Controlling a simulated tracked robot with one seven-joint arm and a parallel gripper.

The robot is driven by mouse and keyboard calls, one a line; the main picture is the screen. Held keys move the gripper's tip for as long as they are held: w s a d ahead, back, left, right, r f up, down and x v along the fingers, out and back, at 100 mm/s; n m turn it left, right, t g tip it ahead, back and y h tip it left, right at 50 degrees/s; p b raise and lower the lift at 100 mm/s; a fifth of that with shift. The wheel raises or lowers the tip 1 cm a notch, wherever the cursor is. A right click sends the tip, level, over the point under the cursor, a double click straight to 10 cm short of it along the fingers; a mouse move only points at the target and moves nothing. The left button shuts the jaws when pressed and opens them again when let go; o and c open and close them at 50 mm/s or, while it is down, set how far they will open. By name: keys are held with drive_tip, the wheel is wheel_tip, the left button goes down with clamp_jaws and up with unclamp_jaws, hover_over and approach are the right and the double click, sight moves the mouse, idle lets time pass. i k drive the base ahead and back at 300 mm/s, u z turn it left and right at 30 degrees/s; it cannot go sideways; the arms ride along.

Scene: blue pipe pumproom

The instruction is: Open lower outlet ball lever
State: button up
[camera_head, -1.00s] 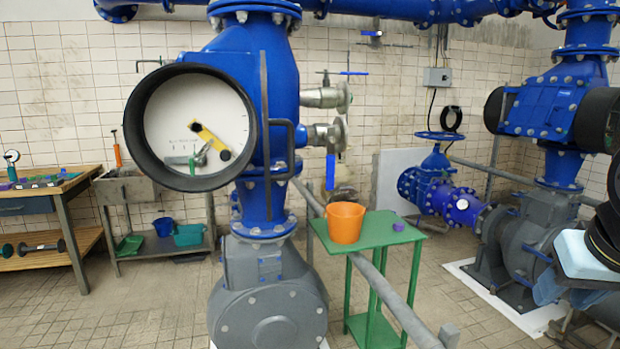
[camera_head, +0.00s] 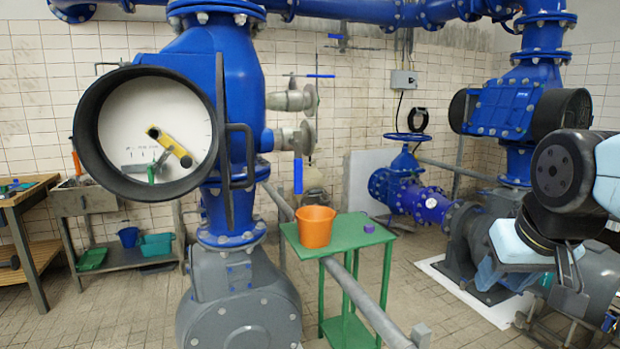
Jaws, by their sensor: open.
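The lower outlet valve (camera_head: 292,138) is a grey fitting on the right side of the big blue pipe body. Its blue lever (camera_head: 298,176) hangs straight down, across the line of the outlet. An upper outlet valve (camera_head: 292,100) sits above it with a thin blue lever (camera_head: 320,76) lying level. My gripper (camera_head: 528,277) hangs at the right below my black and pale-blue arm.
A green table (camera_head: 352,232) below the outlets holds an orange bucket (camera_head: 315,228) and a small purple piece (camera_head: 369,228). A grey rail (camera_head: 365,298) runs beside it. A large gauge (camera_head: 150,130) is at left. Blue pump piping (camera_head: 520,105) stands behind my arm.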

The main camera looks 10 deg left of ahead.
sight(297, 169)
drive_tip(key=i, duration=0.9)
drive_tip(key=u, duration=0.05)
